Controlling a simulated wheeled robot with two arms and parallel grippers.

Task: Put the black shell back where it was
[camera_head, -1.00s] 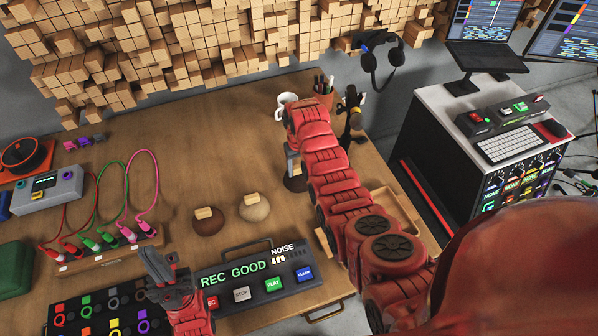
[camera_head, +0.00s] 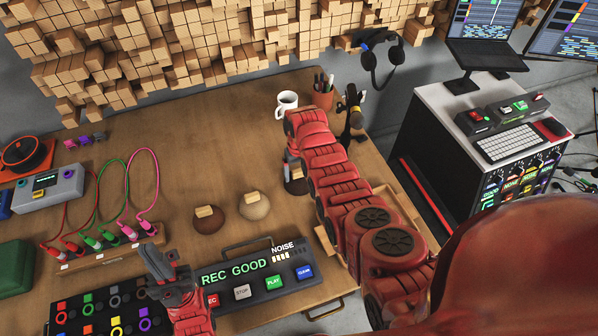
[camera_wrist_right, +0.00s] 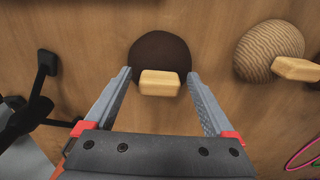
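The black shell (camera_wrist_right: 160,55) is a round, very dark dome with a pale wooden block handle (camera_wrist_right: 160,83). It lies on the table, below my right gripper. In the right wrist view my right gripper (camera_wrist_right: 160,75) is open and empty, with one finger on each side of the handle and a gap at both sides. In the head view the shell (camera_head: 296,186) is partly hidden by my right gripper (camera_head: 291,163). My left gripper (camera_head: 160,262) hangs over the table's front left; its finger opening is unclear.
A brown shell (camera_head: 208,220) and a tan shell (camera_head: 254,206) lie left of the black shell. The tan one also shows in the right wrist view (camera_wrist_right: 268,45). A white mug (camera_head: 287,102), a pen cup (camera_head: 323,98) and a microphone (camera_head: 353,115) stand behind. A recorder panel (camera_head: 255,278) is in front.

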